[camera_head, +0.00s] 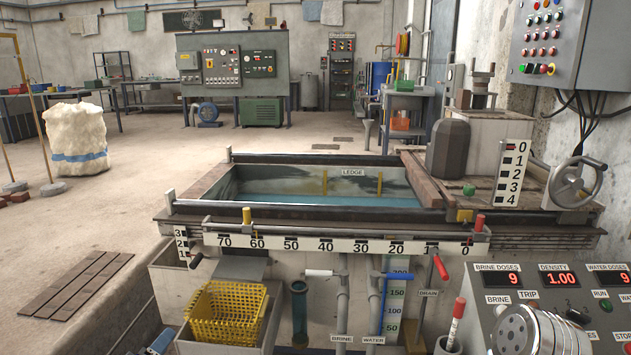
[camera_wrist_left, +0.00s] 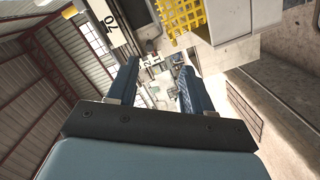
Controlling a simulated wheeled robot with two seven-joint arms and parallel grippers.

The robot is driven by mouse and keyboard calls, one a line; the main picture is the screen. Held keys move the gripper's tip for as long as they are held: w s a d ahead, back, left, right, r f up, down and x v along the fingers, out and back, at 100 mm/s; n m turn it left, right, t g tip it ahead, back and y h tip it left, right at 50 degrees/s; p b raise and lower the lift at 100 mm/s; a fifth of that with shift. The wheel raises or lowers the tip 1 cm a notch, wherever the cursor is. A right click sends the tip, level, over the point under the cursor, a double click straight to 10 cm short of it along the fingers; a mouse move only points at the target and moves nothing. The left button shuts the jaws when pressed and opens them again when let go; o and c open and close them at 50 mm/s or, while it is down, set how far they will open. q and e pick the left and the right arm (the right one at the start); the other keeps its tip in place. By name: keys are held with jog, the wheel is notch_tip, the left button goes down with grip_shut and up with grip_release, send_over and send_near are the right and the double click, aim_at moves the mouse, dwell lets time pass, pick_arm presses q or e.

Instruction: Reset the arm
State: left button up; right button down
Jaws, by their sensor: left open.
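My left gripper (camera_head: 160,342) shows only in part at the bottom left of the head view, low beside the front of the tank. In the left wrist view its two blue fingers (camera_wrist_left: 157,88) stand apart with nothing between them. The yellow basket (camera_head: 228,314) sits in a grey tray in front of the tank, to the right of this gripper. The basket also shows at the top of the left wrist view (camera_wrist_left: 183,17). My right gripper is not in view.
The tank (camera_head: 300,198) holds bluish liquid, with a numbered scale (camera_head: 330,244) along its front. Valve handles and pipes hang below. A control console (camera_head: 590,300) stands at the lower right, and a handwheel (camera_head: 578,183) above it. Wooden slats (camera_head: 75,285) lie on the open floor at left.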

pick_arm(q)
jog(key=s+d+f+m+g+h+p, duration=0.1)
jog(key=s+d+f+g, duration=0.25)
jog(key=d, duration=0.35)
jog(key=s+d+f+m+g+h+p, duration=0.2)
jog(key=d+f, duration=0.2)
jog(key=d, duration=0.2)
jog(key=s+d+f+m+g+h+p, duration=0.1)
jog(key=s+d+f+g, duration=0.2)
jog(key=d, duration=0.4)
jog(key=s+d+f+m+g+y+p, duration=0.1)
jog(key=s+d+f+m+g, duration=0.1)
jog(key=s, duration=0.6)
jog(key=s+d+f+m+g+y+p, duration=0.1)
jog(key=s+d+f+m+g, duration=0.1)
jog(key=s+f+g, duration=0.3)
jog(key=s, duration=0.3)
jog(key=shift+f+p, duration=0.15)
jog(key=shift+p, duration=0.2)
jog(key=shift+g, duration=0.25)
